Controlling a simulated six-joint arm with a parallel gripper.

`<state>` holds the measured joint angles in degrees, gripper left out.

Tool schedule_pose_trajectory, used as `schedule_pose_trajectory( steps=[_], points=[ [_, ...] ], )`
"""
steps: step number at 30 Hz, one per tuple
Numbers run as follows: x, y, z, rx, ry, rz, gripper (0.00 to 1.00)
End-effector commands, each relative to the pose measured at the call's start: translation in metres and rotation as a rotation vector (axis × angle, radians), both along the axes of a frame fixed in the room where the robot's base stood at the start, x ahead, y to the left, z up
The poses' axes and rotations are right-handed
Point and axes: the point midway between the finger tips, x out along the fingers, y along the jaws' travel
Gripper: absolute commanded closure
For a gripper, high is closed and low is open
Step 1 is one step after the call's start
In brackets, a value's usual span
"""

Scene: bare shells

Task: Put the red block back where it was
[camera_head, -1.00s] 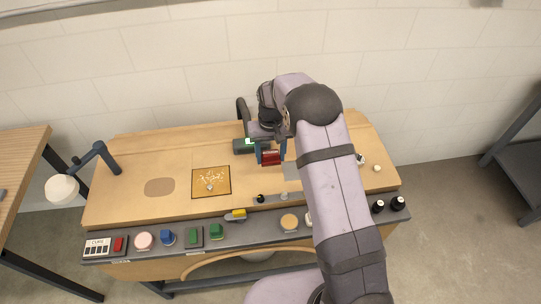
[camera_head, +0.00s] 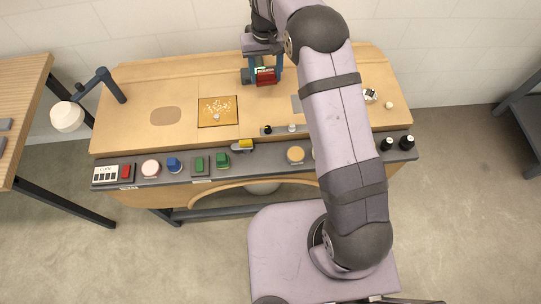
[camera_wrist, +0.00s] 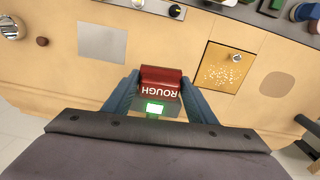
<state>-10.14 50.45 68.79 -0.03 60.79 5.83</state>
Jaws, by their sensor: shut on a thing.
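The red block (camera_wrist: 160,80), with white lettering that reads "ROUGH", is between the two blue-grey fingers of my gripper (camera_wrist: 158,92) in the wrist view. The fingers are shut on its sides. In the head view the red block (camera_head: 266,77) and my gripper (camera_head: 261,76) are at the back of the wooden table (camera_head: 140,125), behind and right of the speckled yellow square. I cannot tell whether the block touches the tabletop. A small lit green panel (camera_wrist: 154,108) shows just by the block.
A grey rectangle (camera_wrist: 103,41) and the speckled yellow square (camera_wrist: 222,68) lie on the tabletop. Several coloured pieces, including a blue one (camera_head: 174,164), stand along the dark front ledge (camera_head: 270,158). A lamp (camera_head: 67,116) is at left. The tabletop's left part is mostly clear.

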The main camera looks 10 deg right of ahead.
Motion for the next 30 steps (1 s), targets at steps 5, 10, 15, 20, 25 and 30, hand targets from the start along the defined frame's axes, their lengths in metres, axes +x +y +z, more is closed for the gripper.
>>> schedule_pose_trajectory(
  steps=[5, 10, 15, 20, 25, 30],
  points=[
    [-0.015, 0.02, 0.019, 0.0, -0.003, 0.043, 0.7],
    [-0.039, 0.029, 0.025, 0.0, -0.001, 0.071, 0.7],
    [-0.072, 0.034, 0.023, 0.0, -0.001, 0.098, 0.7],
    [-0.112, 0.032, 0.013, 0.0, 0.001, 0.104, 0.7],
    [-0.153, 0.023, -0.003, 0.0, 0.0, 0.083, 0.7],
    [-0.189, 0.011, -0.025, -0.001, 0.001, 0.048, 0.7]
  ],
)
